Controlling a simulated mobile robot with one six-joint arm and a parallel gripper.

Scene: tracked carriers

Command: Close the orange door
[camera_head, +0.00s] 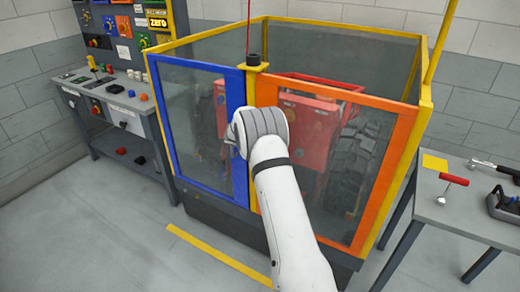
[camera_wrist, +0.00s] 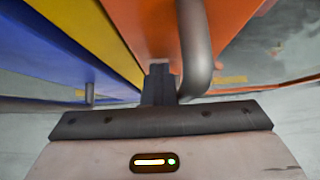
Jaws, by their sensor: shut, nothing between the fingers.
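The orange door (camera_head: 335,92) is a clear panel in an orange frame on the front right of a yellow-framed cage. It stands flush or nearly flush with the cage front; I cannot tell if a small gap remains. In the wrist view the orange frame (camera_wrist: 145,25) lies beside the yellow post (camera_wrist: 95,35). A grey bar handle (camera_wrist: 194,45) stands out from the orange frame. My gripper (camera_wrist: 158,70) is shut and empty, just left of the handle and close to the orange frame; contact is unclear. In the head view my arm hides the fingers.
A blue door (camera_head: 205,68) forms the front left of the cage, beside the orange one. Red machinery with a dark tyre (camera_head: 355,150) sits inside. A control bench (camera_head: 110,110) stands left, and a grey table with tools (camera_head: 465,210) stands right. The floor in front is clear.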

